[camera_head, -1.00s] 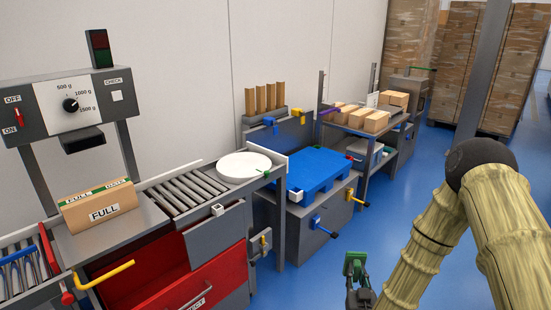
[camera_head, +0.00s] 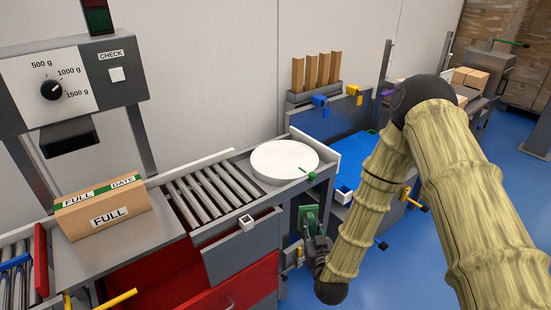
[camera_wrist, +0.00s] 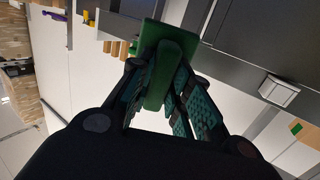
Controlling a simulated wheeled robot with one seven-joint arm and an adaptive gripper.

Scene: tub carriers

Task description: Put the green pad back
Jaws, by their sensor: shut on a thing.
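The green pad (camera_wrist: 160,36) shows in the wrist view as a flat green plate with a thick green grip held between my gripper's fingers (camera_wrist: 163,85). In the head view the green pad (camera_head: 308,219) is small and partly hidden by my gripper (camera_head: 312,238). My gripper is shut on it, in front of the grey bench, below and slightly right of the white round disc (camera_head: 284,160). I cannot tell whether the pad touches the bench.
A FULL-labelled carton (camera_head: 104,208) stands on the scale at left. A roller track (camera_head: 208,192) leads to the disc. A white-ended square knob (camera_head: 246,222) juts from the bench front. A small green lever (camera_head: 308,173) sits by the disc.

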